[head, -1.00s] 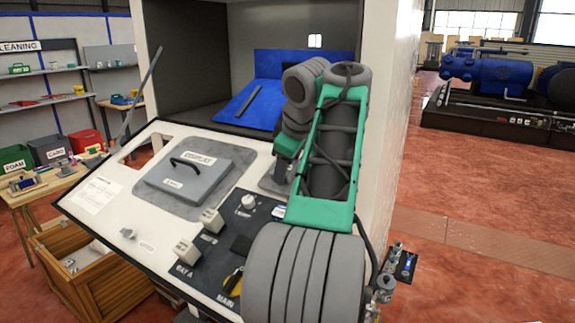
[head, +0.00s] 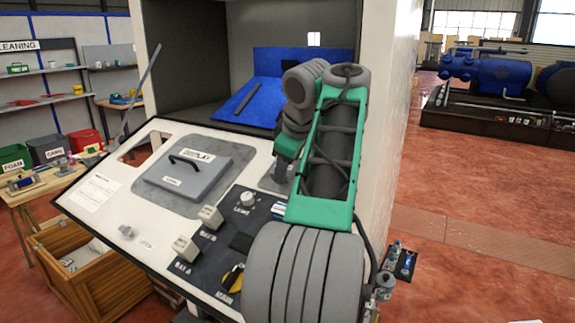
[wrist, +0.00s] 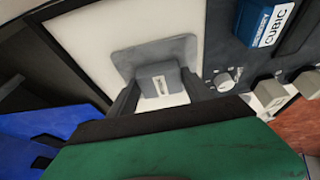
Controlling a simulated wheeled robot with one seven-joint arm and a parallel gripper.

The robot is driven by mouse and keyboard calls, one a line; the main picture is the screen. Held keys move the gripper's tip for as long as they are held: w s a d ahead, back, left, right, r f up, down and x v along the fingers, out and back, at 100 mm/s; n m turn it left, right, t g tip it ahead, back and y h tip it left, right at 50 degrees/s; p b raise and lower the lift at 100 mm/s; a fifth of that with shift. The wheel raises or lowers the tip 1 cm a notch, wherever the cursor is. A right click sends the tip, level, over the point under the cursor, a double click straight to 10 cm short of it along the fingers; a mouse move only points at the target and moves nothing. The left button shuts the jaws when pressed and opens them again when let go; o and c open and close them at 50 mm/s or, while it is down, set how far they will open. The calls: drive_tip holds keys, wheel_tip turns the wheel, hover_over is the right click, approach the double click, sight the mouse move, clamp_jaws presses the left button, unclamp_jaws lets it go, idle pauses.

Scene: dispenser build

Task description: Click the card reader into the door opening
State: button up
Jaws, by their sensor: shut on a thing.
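In the head view my gripper (head: 276,180) is small and partly hidden by my arm, low over the upper right of the tilted white door panel (head: 95,195). The card reader lies against or just above that panel; I cannot tell which. Any opening beneath it is hidden. A cut-out (head: 140,148) shows at the panel's upper left.
The panel carries a grey handled box (head: 187,175), a knob (head: 247,199), white switches (head: 185,248) and a blue block (wrist: 268,22). Behind it is a dark cabinet recess with a blue sloped plate (head: 235,100). A wooden crate (head: 90,275) stands lower left.

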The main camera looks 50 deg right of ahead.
idle(0.3)
drive_tip(key=o, duration=1.6)
drive_tip(key=shift+o, duration=0.6)
drive_tip(key=shift+o, duration=1.4)
drive_tip(key=shift+r, duration=0.1)
drive_tip(key=shift+p+v, duration=2.5)
drive_tip(key=shift+v, duration=0.4)
